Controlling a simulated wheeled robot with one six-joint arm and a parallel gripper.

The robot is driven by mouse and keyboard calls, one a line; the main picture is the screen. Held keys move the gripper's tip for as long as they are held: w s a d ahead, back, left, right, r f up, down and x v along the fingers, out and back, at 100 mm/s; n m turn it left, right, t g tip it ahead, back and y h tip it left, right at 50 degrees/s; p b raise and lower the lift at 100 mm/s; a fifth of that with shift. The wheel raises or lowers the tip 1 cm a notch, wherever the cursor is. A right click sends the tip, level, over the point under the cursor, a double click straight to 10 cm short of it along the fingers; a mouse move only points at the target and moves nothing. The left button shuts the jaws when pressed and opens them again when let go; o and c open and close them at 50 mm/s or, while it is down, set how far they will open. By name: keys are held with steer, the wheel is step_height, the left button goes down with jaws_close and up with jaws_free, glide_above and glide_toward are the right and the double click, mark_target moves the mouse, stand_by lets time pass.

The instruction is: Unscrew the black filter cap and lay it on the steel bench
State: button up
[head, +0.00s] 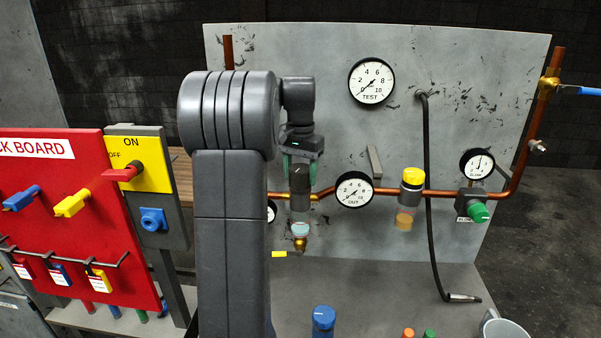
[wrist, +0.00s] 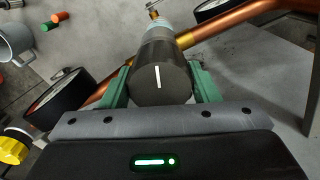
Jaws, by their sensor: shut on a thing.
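The black filter cap (wrist: 160,80) is a dark cylinder with a white line on its end face, and it fills the middle of the wrist view. My gripper (wrist: 160,88) has its green fingers on both sides of the cap and is shut on it. In the head view my gripper (head: 300,170) points down over the cap (head: 300,180), above a clear filter bowl (head: 300,229) on the copper pipe. I cannot tell whether the cap is still joined to the filter. The steel bench (head: 380,285) lies below the panel.
A copper pipe (head: 330,190) with gauges runs close by. A yellow-capped unit (head: 412,177) and a black hose (head: 428,200) are to the right. On the bench are a blue-topped item (head: 323,318), a cup (head: 503,328) and small orange and green pieces. The bench middle is clear. A red lock board (head: 75,225) is left.

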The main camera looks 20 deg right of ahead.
steer(key=shift+f+n, duration=0.1)
steer(key=shift+n, duration=0.8)
steer(key=shift+n, duration=1)
steer(key=shift+n, duration=1.1)
steer(key=shift+n, duration=1.1)
